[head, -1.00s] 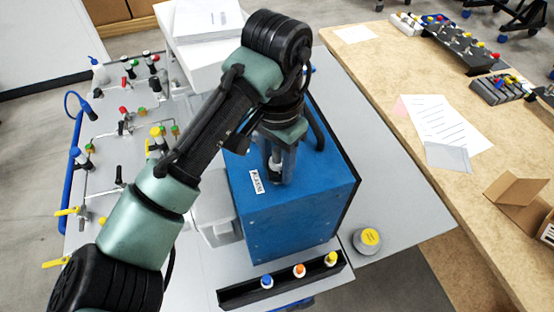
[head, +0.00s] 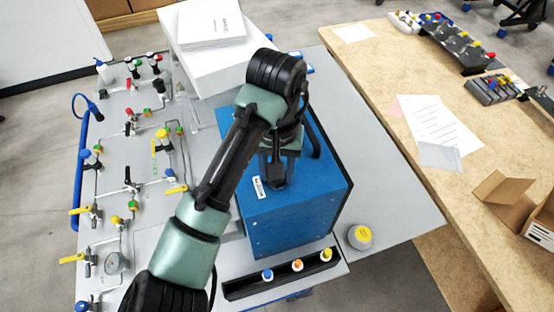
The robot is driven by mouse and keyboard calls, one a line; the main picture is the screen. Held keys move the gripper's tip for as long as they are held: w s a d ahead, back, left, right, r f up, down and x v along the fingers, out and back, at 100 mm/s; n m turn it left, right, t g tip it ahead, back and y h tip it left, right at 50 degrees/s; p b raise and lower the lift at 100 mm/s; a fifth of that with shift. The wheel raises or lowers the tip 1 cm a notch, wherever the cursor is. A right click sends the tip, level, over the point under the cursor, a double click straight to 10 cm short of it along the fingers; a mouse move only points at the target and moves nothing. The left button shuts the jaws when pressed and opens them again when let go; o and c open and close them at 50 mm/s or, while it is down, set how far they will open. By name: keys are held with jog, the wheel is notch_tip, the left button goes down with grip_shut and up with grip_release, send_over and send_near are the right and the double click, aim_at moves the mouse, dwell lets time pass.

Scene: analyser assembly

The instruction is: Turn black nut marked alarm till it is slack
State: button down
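The blue box (head: 290,222) stands on the grey bench, with a small white label (head: 258,187) on its top near the left edge. The print on the label is too small to read surely. My gripper (head: 276,182) points down at the top of the box, just right of the label. A dark shape shows between its fingers, low against the blue top. I cannot tell whether this is the black nut or part of my gripper, nor whether the fingers press on it. No other black nut shows clearly on the box.
A black rack (head: 284,274) with blue, orange and yellow capped bottles lies in front of the box. A yellow-topped round jar (head: 360,237) stands to its right. A panel of valves and pipes (head: 130,180) fills the left.

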jog(key=n+p, duration=0.5)
jog(key=shift+r, duration=0.2)
jog(key=n+p, duration=0.4)
jog(key=shift+d+n, duration=0.1)
jog(key=shift+n, duration=0.2)
jog(key=n+p, duration=0.3)
jog(key=n, duration=0.1)
jog(key=shift+s+n, duration=0.1)
jog(key=shift+n, duration=0.2)
jog(key=n, duration=0.3)
jog(key=shift+f, duration=0.25)
jog(key=c, duration=0.6)
grip_release()
